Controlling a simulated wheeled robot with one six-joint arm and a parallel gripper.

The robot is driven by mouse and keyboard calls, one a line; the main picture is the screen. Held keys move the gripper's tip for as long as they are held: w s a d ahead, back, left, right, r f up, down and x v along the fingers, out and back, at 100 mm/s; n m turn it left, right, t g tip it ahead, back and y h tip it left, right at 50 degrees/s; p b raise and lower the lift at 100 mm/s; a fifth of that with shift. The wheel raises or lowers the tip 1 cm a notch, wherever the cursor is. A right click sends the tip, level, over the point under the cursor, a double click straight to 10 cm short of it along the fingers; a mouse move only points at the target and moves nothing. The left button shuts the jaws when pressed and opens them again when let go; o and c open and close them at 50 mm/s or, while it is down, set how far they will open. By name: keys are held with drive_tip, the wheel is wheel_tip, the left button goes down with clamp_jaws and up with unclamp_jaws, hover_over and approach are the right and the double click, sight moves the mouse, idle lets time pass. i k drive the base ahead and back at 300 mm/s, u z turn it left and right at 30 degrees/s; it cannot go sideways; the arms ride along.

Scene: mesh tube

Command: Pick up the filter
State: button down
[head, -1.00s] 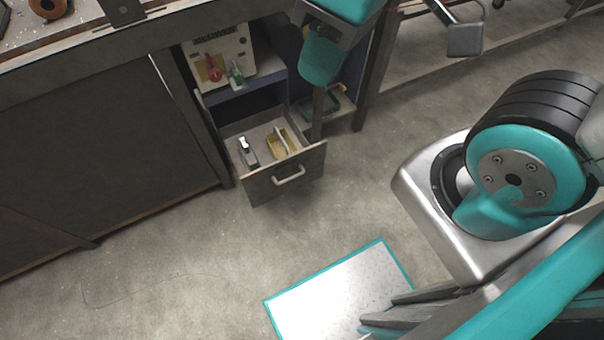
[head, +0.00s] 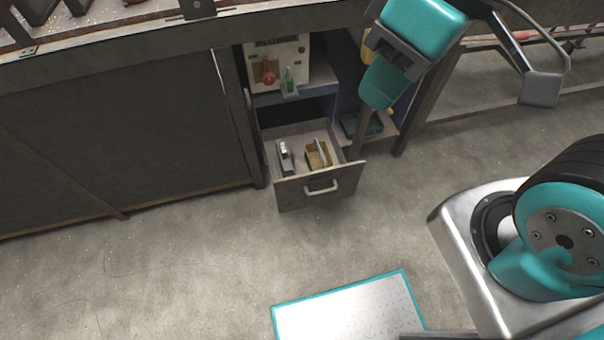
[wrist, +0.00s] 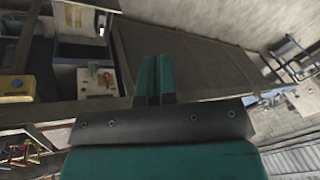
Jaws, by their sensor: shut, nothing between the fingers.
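I cannot tell for sure which object is the filter. An open drawer (head: 289,194) in the head view holds a yellowish box-like piece (head: 318,155) and a small black-and-white item (head: 285,157). My gripper (head: 377,101) is teal, points down and is right of and above the drawer in the picture, apart from its contents. In the wrist view my gripper (wrist: 154,62) has its two fingers close together, with nothing between them. The drawer's contents seem to show small at that view's top left, too small to make out.
A white panelled box (head: 290,52) with a red item (head: 268,72) and a green item (head: 289,80) sits on the shelf above the drawer. A closed dark cabinet (head: 120,130) stands left. A teal-edged white panel (head: 350,310) lies in front. The floor before the drawer is clear.

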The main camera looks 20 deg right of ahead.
sight(287, 169)
drive_tip(key=u, duration=1.65)
drive_tip(key=i, duration=1.2)
drive_tip(key=z, duration=2.25)
